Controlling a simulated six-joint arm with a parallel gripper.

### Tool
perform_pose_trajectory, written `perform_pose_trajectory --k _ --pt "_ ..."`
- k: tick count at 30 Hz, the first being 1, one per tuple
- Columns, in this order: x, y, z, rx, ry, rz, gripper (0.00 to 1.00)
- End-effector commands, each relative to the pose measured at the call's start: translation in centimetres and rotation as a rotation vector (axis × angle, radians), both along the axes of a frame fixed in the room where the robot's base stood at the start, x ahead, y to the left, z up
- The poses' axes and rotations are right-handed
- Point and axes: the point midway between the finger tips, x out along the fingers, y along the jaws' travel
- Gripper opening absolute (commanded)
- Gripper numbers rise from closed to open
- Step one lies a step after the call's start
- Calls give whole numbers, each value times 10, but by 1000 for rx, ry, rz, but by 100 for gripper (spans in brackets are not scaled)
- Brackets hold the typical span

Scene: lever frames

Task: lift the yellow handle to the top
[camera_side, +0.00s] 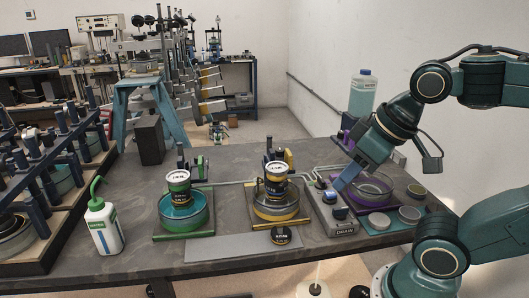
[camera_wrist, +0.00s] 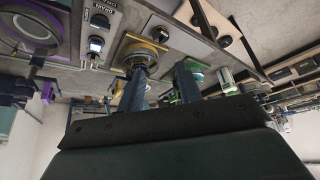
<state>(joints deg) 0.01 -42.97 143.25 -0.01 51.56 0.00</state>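The yellow station (camera_side: 281,223) stands in the middle of the bench in the side view, a round dish with a black-and-white can above it. A yellow upright part (camera_side: 289,158) shows behind the can; I cannot tell if it is the handle, as the can partly hides it. In the wrist view the yellow station (camera_wrist: 146,46) lies beyond my fingers. My gripper (camera_wrist: 160,70) is open and empty, its two fingers apart. In the side view my gripper (camera_side: 339,184) is over the grey control box, right of the yellow station and apart from its can.
The grey control box (camera_side: 345,232) has knobs and a DRAIN label. A green station (camera_side: 184,236) stands left, a purple station (camera_side: 411,226) right. A white bottle (camera_side: 104,230) stands at the left edge and a clear jug (camera_side: 362,95) at the back.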

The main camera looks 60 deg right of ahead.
Motion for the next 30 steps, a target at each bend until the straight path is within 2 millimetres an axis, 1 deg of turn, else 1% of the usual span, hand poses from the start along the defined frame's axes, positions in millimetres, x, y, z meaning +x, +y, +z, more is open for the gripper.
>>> perform_pose_trajectory --k 4,5,8,14,20,24,30 --pt "0 0 0 0 0 0 35" --pt "0 0 0 0 0 0 33" --pt "1 0 1 1 2 -3 33" --pt "11 -4 10 8 24 -36 33" --pt "37 -15 30 27 77 -117 33" --pt "61 -27 45 44 124 -193 33" --pt "97 -48 61 72 193 -304 33"
